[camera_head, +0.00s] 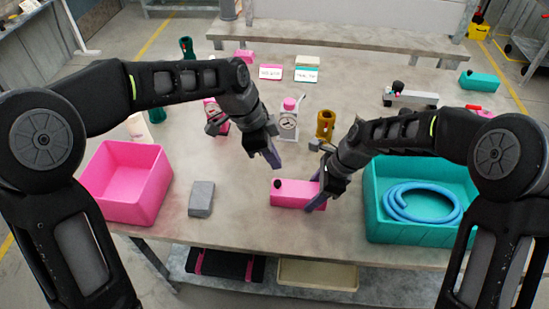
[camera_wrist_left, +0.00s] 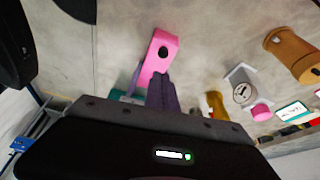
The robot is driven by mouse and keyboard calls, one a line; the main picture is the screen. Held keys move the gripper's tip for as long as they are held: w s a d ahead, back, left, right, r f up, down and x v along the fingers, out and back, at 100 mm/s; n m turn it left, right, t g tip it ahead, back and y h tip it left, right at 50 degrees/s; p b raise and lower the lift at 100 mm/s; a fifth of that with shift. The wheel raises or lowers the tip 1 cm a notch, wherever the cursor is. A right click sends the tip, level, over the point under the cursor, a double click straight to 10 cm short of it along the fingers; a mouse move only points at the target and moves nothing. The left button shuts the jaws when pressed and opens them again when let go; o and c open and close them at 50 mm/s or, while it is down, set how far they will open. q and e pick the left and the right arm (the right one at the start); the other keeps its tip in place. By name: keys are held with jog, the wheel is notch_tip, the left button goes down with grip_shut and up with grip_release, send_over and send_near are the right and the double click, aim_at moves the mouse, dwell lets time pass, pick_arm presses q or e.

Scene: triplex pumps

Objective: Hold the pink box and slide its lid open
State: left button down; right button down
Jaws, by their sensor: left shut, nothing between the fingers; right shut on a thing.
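The pink box (camera_head: 290,194) lies on the table in front of me, with a small black knob (camera_head: 277,184) on top near its left end. My right gripper (camera_head: 318,197) is shut on the right end of the pink box. My left gripper (camera_head: 276,161) is shut and empty, above and behind the box, apart from it. In the left wrist view the pink box (camera_wrist_left: 157,62) with its black knob shows just beyond the closed purple fingers (camera_wrist_left: 162,90). The lid's seam is too small to make out.
A pink bin (camera_head: 126,181) stands at the left and a teal bin (camera_head: 422,207) with a coiled blue hose at the right. A grey block (camera_head: 201,198) lies left of the box. A white gauge device (camera_head: 289,120) and a brown cylinder (camera_head: 325,124) stand behind. The table between block and box is clear.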

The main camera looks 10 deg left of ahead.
aim_at(289, 186)
pick_arm(q)
jog(key=x, duration=0.8)
jog(key=a, duration=0.6)
jog(key=shift+a, duration=0.1)
jog(key=shift+r, duration=0.1)
jog(key=v, duration=0.9)
jog(key=shift+r, duration=0.4)
jog(key=shift+a, duration=0.15)
